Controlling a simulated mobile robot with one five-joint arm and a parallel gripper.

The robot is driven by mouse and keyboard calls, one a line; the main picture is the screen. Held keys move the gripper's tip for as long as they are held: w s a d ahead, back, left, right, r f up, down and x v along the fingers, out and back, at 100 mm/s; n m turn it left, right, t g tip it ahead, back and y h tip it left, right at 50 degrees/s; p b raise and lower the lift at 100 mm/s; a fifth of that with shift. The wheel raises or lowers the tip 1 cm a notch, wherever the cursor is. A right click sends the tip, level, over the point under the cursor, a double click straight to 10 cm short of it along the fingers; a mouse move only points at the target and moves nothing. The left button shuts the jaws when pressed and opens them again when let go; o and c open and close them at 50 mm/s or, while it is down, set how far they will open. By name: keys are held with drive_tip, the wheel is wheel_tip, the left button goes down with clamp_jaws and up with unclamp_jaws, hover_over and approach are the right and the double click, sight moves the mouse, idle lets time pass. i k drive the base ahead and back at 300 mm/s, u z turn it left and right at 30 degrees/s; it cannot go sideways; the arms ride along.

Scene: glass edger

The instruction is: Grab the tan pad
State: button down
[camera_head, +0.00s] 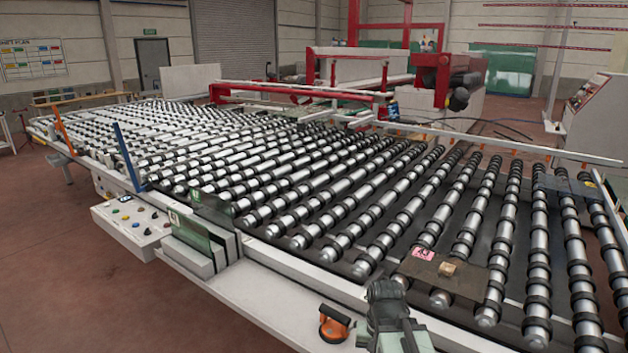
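A small tan pad (447,269) sits on a dark brown flat panel (468,283) that lies across the rollers at the front right. A pink label (424,253) marked "A3" is on the same panel, left of the pad. My gripper (384,287) is dark grey and seen from behind, at the bottom of the view, left of the panel and nearer the camera. It is apart from the pad in the picture. Its fingertips are too small and dark to tell whether they are open or shut.
An orange and black suction cup (334,324) lies on the white front ledge (262,310), left of my arm. Glass pieces stand in a rack (200,245) further left, beside a control box (133,221). Rows of rollers fill the conveyor. Another dark panel (568,188) lies at the far right.

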sight(445, 269)
drive_tip(key=u, duration=2.8)
drive_tip(key=k, duration=2)
drive_tip(key=z, duration=0.65)
drive_tip(key=i, duration=1)
drive_tip(key=u, duration=0.15)
